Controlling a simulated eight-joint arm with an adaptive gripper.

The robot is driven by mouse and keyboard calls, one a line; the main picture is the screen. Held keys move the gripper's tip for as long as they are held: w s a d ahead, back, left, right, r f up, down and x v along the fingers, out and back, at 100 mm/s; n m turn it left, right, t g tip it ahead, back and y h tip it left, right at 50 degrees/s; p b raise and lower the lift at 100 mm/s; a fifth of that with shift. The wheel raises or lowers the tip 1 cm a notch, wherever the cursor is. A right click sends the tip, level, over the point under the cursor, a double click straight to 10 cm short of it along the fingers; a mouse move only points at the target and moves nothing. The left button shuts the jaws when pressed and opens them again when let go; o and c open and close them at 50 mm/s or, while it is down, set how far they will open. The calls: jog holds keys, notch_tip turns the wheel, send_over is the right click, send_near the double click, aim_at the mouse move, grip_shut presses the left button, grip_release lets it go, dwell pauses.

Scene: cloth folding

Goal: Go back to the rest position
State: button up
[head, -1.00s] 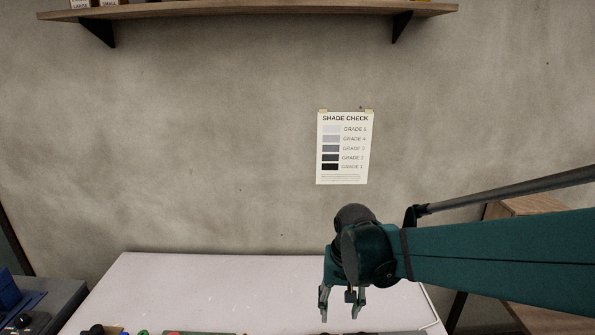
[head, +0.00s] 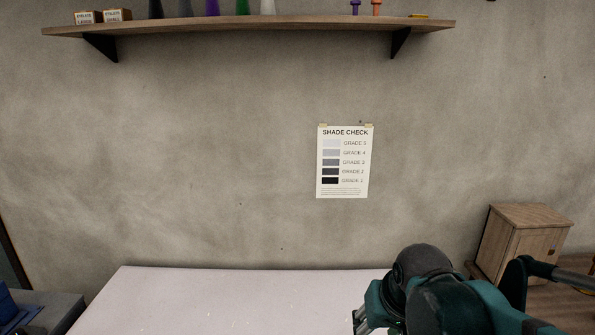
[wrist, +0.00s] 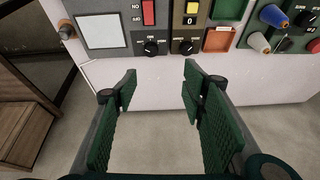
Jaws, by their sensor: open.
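My gripper (wrist: 160,95) is open and empty in the wrist view, its two green ridged pads well apart with floor between them. No cloth shows in either view.
In the wrist view, control panels (wrist: 125,40) with knobs and buttons line the table's edge. A wooden cabinet (head: 518,245) stands at the right. A shelf (head: 250,30) and a shade chart (head: 343,162) are on the wall. The left part of the visible tabletop is clear.

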jog(key=s+d+r+t, duration=0.1)
jog(key=s+d+t, duration=0.1)
jog(key=s+d, duration=0.2)
jog(key=shift+s+r+t, duration=0.35)
jog(key=shift+s+t, duration=0.05)
jog(key=shift+s, duration=1.1)
jog(key=shift+c, duration=0.3)
dwell(0.8)
